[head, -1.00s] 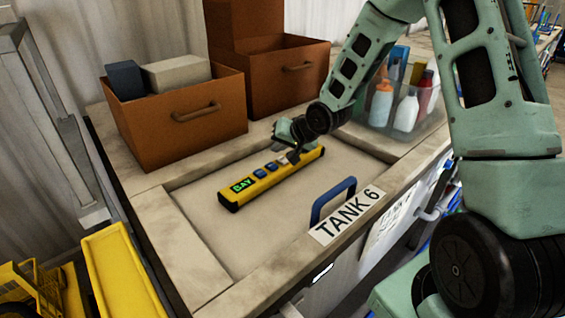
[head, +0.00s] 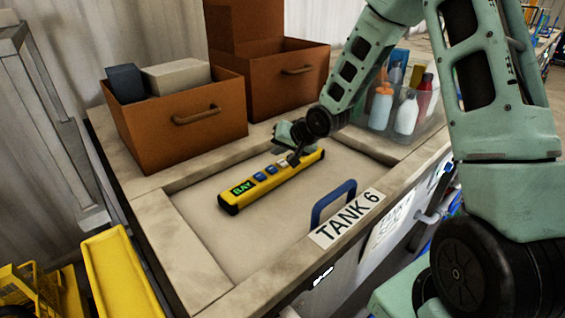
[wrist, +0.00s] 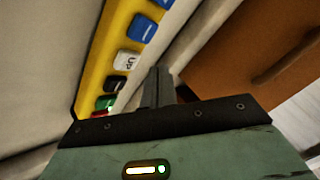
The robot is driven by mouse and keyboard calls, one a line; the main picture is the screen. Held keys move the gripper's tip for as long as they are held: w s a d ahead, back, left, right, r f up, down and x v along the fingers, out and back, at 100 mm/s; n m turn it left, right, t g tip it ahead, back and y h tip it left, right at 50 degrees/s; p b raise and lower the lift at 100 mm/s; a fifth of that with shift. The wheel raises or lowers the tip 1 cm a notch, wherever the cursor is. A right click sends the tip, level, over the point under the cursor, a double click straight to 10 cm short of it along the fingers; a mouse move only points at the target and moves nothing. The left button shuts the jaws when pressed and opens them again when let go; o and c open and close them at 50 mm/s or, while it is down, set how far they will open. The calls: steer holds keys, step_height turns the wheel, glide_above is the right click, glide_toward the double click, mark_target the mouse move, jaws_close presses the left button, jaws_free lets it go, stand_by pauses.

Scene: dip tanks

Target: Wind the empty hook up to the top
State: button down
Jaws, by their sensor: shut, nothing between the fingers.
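A yellow control pendant (head: 270,178) with a green display reading BAY lies on the lid of tank 6 (head: 215,235). My gripper (head: 293,160) is shut and empty over the pendant's right end. In the wrist view its fingertips (wrist: 160,74) show just right of the pendant's edge, near the UP button. I cannot tell whether they touch anything. The hook is not in view.
Two brown boxes (head: 178,135) (head: 288,88) stand behind the lid. A clear bin (head: 428,125) of bottles stands at the right. A blue handle (head: 333,200) rises from the lid's front edge beside the TANK 6 sign (head: 347,219). A yellow tray (head: 122,275) is lower left.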

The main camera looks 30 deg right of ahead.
steer(key=shift+f, duration=0.1)
stand_by(0.7)
steer(key=shift+f, duration=0.35)
steer(key=shift+f+b, duration=0.65)
stand_by(1.0)
steer(key=shift+r, duration=0.15)
stand_by(1.6)
steer(key=shift+r+p, duration=1)
steer(key=shift+p, duration=0.05)
step_height(320, 180, up, 5)
steer(key=p, duration=0.4)
steer(key=shift+p, duration=0.3)
